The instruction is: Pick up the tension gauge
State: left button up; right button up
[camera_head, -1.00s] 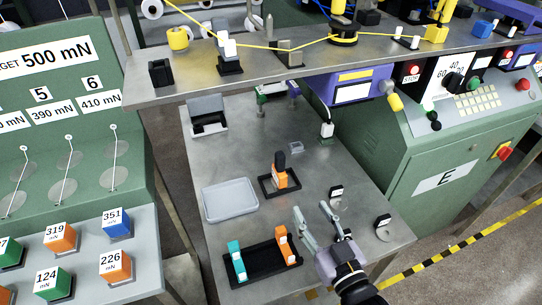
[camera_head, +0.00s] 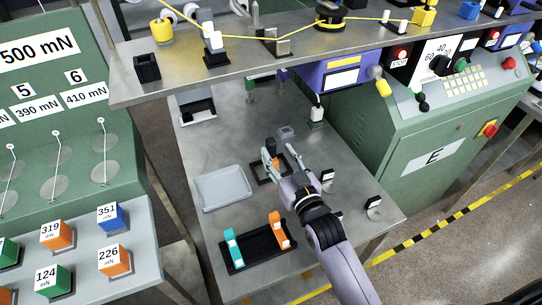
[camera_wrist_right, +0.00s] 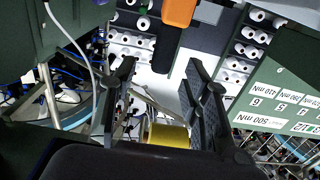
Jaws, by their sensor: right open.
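The tension gauge, an orange body with a black upper part, stands in a small black square tray (camera_head: 262,178) on the steel table. In the head view only a bit of its orange body (camera_head: 278,162) shows between my right gripper's fingers. My right gripper (camera_head: 284,153) is open, its fingers apart around or just above the gauge; contact cannot be told. In the right wrist view the orange gauge (camera_wrist_right: 179,11) is at the top, its black part reaching between the open fingers (camera_wrist_right: 160,70). My left gripper is not in view.
A grey tray (camera_head: 222,190) lies left of the gauge. A black holder (camera_head: 256,252) with teal and orange pieces stands in front. A raised steel shelf (camera_head: 180,80) with yarn parts crosses behind. Small black stands are at the right; bare table lies between.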

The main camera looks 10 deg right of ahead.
aim_at(273, 146)
jog(key=w, duration=0.2)
jog(key=w+a+p, duration=0.1)
jog(key=w, duration=0.2)
jog(key=shift+a+r, duration=0.1)
jog(key=shift+r, duration=0.1)
jog(key=shift+s, duration=0.1)
jog(key=shift+c, duration=0.3)
grip_shut()
